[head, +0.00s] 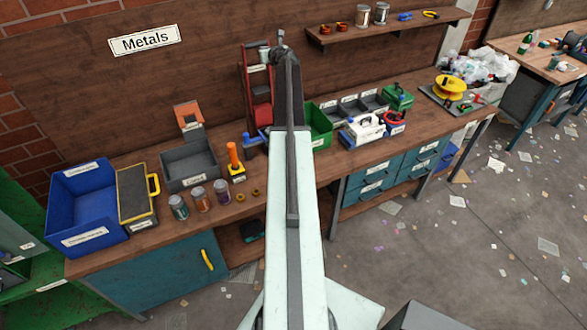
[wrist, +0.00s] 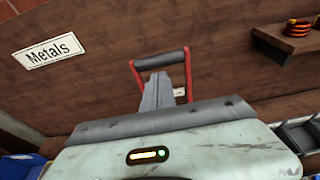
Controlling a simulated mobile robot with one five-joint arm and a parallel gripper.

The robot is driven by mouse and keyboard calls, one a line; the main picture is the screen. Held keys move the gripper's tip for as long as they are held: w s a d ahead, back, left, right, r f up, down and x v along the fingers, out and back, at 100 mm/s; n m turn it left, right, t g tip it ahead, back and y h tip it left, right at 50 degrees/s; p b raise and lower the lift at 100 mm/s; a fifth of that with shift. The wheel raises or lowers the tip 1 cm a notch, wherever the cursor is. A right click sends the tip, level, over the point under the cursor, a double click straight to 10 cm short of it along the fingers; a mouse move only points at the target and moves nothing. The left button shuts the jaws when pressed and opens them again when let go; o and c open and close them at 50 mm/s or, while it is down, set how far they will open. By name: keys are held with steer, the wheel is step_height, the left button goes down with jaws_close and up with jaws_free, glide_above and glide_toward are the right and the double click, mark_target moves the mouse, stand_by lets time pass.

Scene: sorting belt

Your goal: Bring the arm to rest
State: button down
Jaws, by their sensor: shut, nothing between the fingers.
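My arm stretches from the bottom centre of the head view over the bench. My gripper (head: 281,38) is at its far end, raised in front of the wooden back wall, above the red rack (head: 258,88). In the wrist view my grey gripper fingers (wrist: 163,88) are together and hold nothing. Behind them is a red frame with a dark handle (wrist: 159,60); I cannot tell whether the fingers touch it. My arm hides part of the bench middle.
The wooden bench (head: 262,207) carries a blue bin (head: 88,212), grey bin (head: 190,163), several jars and a green bin (head: 320,126). A shelf (head: 395,25) with cans and tools hangs upper right. A Metals sign (head: 144,40) is on the wall. Scraps litter the floor at right.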

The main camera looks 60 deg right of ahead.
steer(key=shift+v, duration=0.9)
